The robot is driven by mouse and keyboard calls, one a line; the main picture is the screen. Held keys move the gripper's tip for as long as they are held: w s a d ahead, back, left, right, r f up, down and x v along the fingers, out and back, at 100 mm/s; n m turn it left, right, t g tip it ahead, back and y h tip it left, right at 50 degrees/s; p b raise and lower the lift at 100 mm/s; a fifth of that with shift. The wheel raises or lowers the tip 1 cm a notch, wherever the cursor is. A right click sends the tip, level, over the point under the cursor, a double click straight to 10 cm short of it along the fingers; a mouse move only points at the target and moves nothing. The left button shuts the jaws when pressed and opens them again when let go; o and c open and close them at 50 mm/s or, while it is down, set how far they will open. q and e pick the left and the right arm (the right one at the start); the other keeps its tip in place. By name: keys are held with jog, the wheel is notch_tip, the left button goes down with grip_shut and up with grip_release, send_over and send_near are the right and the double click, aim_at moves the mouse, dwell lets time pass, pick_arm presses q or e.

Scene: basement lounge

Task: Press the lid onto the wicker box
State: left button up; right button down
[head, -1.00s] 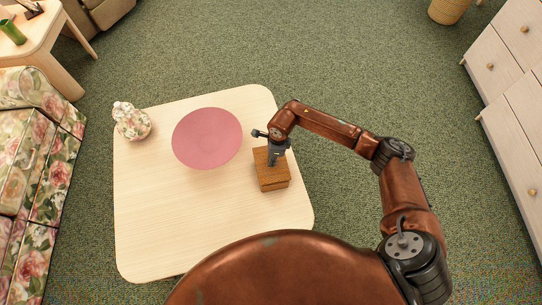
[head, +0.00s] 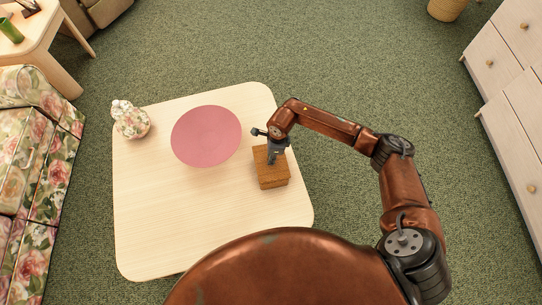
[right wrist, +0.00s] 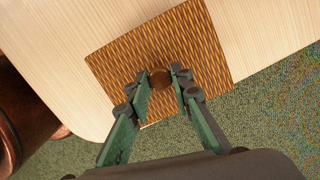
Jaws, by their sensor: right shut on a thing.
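The brown wicker box (head: 273,182) stands near the right edge of the pale wooden table. Its woven wicker lid (head: 261,157) lies over the top of the box; no clear gap shows between them. The lid also fills the middle of the right wrist view (right wrist: 190,40), with a round brown knob (right wrist: 159,78) at its centre. My right gripper (right wrist: 161,80) points down over the lid, its fingers shut on the knob. It also shows above the box in the head view (head: 271,161). The box walls are hidden under the lid in the right wrist view. My left gripper is out of view.
A pink round dish (head: 206,136) lies left of the box on the table (head: 190,220). A floral-patterned jar (head: 131,121) stands at the table's far left corner. The front left of the table is clear. A drawer cabinet (head: 510,95) stands at the right.

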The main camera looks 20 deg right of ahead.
jog(key=shift+f, duration=0.4)
dwell(0.4)
dwell(0.4)
jog(key=shift+f+b, duration=0.4)
jog(key=shift+f, duration=0.05)
dwell(0.8)
jog(key=c, duration=1.6)
grip_release()
